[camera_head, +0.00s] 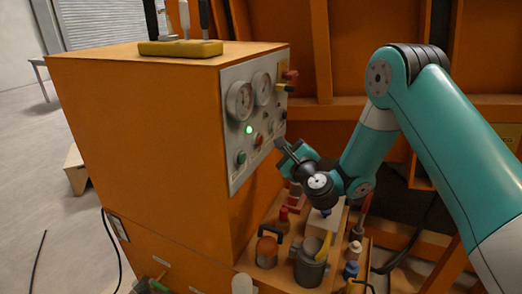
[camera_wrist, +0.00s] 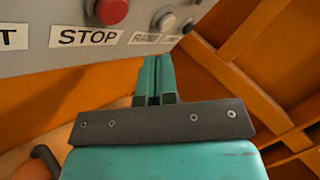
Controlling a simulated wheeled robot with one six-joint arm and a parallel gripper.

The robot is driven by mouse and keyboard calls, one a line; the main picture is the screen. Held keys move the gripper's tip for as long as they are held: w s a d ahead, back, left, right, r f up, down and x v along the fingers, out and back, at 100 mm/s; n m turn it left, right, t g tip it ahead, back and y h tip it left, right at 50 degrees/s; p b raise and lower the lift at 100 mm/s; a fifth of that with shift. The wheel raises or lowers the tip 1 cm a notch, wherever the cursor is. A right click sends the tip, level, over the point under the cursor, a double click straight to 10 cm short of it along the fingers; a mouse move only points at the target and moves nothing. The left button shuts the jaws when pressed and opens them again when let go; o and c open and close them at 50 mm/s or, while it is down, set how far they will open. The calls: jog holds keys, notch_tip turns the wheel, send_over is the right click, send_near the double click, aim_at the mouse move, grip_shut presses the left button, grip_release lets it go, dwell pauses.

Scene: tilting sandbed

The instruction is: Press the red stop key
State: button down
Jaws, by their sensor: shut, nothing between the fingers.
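The red stop key (camera_wrist: 112,11) is at the top of the wrist view, above a white label reading STOP (camera_wrist: 88,36). In the head view the red key (camera_head: 259,139) sits low on the grey control panel (camera_head: 236,75). My gripper (camera_head: 281,145) is to the right of the key, close to the panel's lower right. In the wrist view my gripper (camera_wrist: 155,60) has its fingers together and empty, below and right of the red key. I see no contact with the key.
A green key (camera_head: 241,157) is left of the red one, and a grey knob (camera_wrist: 164,19) is right of it. A red-and-yellow switch (camera_head: 288,78) juts out above. Below stand a grey pot (camera_head: 309,270) and several bottles and tools.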

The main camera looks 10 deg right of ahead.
jog(key=shift+s+d+b, duration=0.45)
jog(key=shift+d+b, duration=0.1)
jog(key=shift+b, duration=0.5)
jog(key=s+a+r+n+g+y+p, duration=0.2)
jog(key=s+a+r+n+g+y, duration=0.65)
jog(key=s+a+n, duration=0.7)
jog(key=s+d+r+n+g+h+p, duration=0.1)
jog(key=s+d+n+g+h, duration=0.2)
jog(key=s+n, duration=0.5)
jog(key=s+d+n+g+h+p, duration=0.1)
jog(key=s+d+n+g+h, duration=0.3)
jog(key=s, duration=1)
jog(key=d+n+g, duration=0.2)
jog(key=n+g, duration=0.1)
jog(key=n, duration=0.1)
jog(key=shift+d+r, duration=0.15)
jog(key=shift+r, duration=0.2)
jog(key=shift+d, duration=0.1)
